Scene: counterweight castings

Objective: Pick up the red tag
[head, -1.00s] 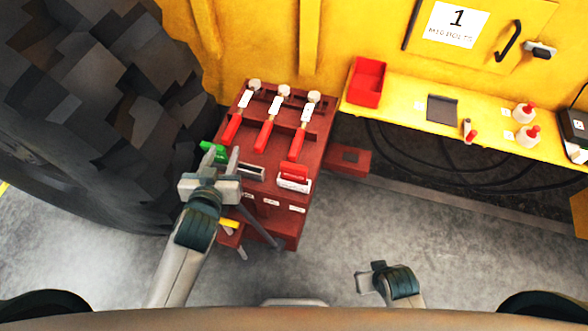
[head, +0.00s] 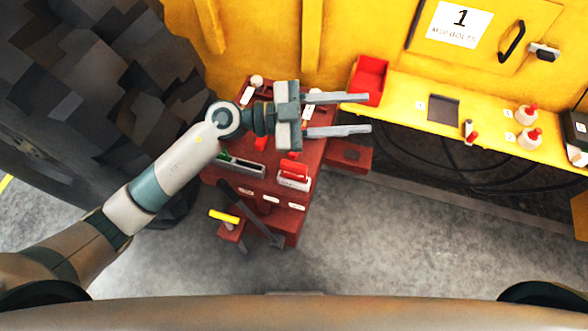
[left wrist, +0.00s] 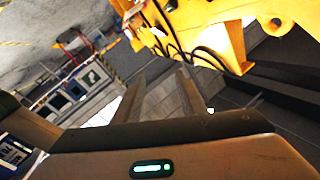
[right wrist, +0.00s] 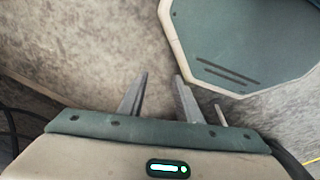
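The red tag (head: 294,167) stands in a pale-fronted holder (head: 293,181) on the right part of the dark red cabinet top. My left gripper (head: 368,113) is open and empty. It reaches across the back of the cabinet above and beyond the tag, its fingers pointing right. Its spread fingers also show in the left wrist view (left wrist: 160,76), where I cannot see the tag. My right gripper (right wrist: 163,76) is open and empty in the right wrist view, over grey floor. It is out of the head view.
A green tag (head: 224,156) sits left of the red one. A red bin (head: 368,78) and white bottles (head: 529,138) stand on the yellow shelf (head: 405,112). A big tyre (head: 90,100) stands left.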

